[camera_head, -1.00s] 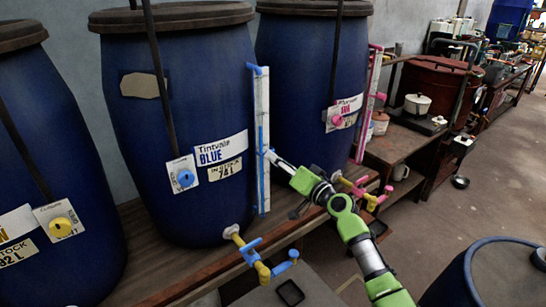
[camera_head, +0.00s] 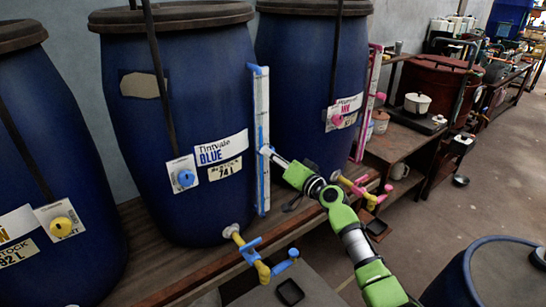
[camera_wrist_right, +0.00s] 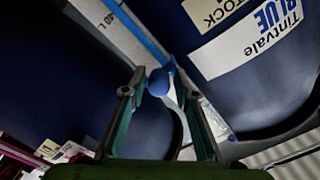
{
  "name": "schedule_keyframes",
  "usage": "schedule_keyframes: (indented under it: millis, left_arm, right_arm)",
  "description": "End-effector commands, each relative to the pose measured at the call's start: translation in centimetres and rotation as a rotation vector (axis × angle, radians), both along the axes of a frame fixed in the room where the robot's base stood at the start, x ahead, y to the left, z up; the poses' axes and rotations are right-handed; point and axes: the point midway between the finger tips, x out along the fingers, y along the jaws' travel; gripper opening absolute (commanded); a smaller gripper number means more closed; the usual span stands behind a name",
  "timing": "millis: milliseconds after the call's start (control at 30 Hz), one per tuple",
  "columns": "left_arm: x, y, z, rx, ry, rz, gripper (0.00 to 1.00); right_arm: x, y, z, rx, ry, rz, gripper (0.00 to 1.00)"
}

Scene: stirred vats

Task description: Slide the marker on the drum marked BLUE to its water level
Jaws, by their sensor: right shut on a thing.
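The drum marked BLUE (camera_head: 200,100) stands upright on the wooden bench. Its white upright gauge strip (camera_head: 262,105), with blue edging, runs down the drum's right side. My right gripper (camera_head: 269,152) reaches in from the lower right and meets the gauge a little below mid-height. In the right wrist view my right gripper (camera_wrist_right: 158,88) is shut on the round blue marker (camera_wrist_right: 158,80), beside the gauge strip (camera_wrist_right: 118,35). A "40 L" mark shows on that strip. The water level cannot be made out clearly. My left gripper is out of view.
A second blue drum (camera_head: 305,80) with a pink gauge (camera_head: 368,105) stands to the right. Another drum (camera_head: 50,150) with a yellow knob stands at left. A blue valve with a yellow pipe (camera_head: 262,270) juts out below the BLUE drum.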

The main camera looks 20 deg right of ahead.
Motion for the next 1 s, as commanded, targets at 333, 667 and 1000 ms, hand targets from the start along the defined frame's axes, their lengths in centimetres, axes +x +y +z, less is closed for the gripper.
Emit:
schedule_keyframes:
  millis: [333, 667, 1000]
  left_arm:
    - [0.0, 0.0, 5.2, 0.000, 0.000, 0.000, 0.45]
    - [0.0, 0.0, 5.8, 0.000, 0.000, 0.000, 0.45]
    - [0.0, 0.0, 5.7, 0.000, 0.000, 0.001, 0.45]
  right_arm:
    - [0.1, -0.2, 7.8, -0.017, -0.014, -0.003, 0.00]
    - [0.1, -0.2, 8.9, -0.018, -0.012, -0.004, 0.00]
    - [0.1, -0.2, 8.8, -0.012, -0.010, -0.003, 0.35]
